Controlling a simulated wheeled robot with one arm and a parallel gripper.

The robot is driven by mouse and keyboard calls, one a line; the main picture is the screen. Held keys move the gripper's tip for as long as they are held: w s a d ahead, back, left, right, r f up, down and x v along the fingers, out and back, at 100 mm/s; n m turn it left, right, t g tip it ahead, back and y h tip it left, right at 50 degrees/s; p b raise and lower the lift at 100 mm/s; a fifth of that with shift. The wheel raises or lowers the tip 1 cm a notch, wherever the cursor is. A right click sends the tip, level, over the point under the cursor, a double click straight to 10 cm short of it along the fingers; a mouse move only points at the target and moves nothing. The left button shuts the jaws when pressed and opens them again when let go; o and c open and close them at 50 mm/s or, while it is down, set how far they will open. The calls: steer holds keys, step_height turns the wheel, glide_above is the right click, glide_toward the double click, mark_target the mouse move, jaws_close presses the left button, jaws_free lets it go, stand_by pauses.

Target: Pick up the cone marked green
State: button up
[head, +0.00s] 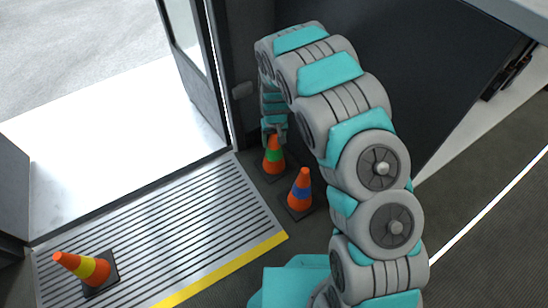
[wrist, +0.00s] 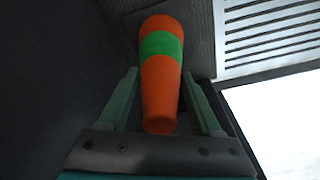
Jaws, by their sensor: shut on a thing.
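The cone marked green (head: 273,155) is orange with a green band and a dark square base. It stands on the floor by the dark wall, at the right end of the ribbed metal plate. My gripper (head: 273,128) reaches down onto its top from above. In the wrist view the cone (wrist: 161,80) lies between the two green fingers of my gripper (wrist: 162,100), its tip toward the palm. My gripper is shut on the cone. Its base is partly hidden in the wrist view.
An orange cone with a blue band (head: 300,190) stands close by, to the lower right. An orange cone with a yellow band (head: 85,268) is at the lower left, on the ribbed plate (head: 170,230) with a yellow edge. An open doorway (head: 110,140) lies left.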

jaws_close()
steer(key=shift+r, duration=0.1)
stand_by(0.3)
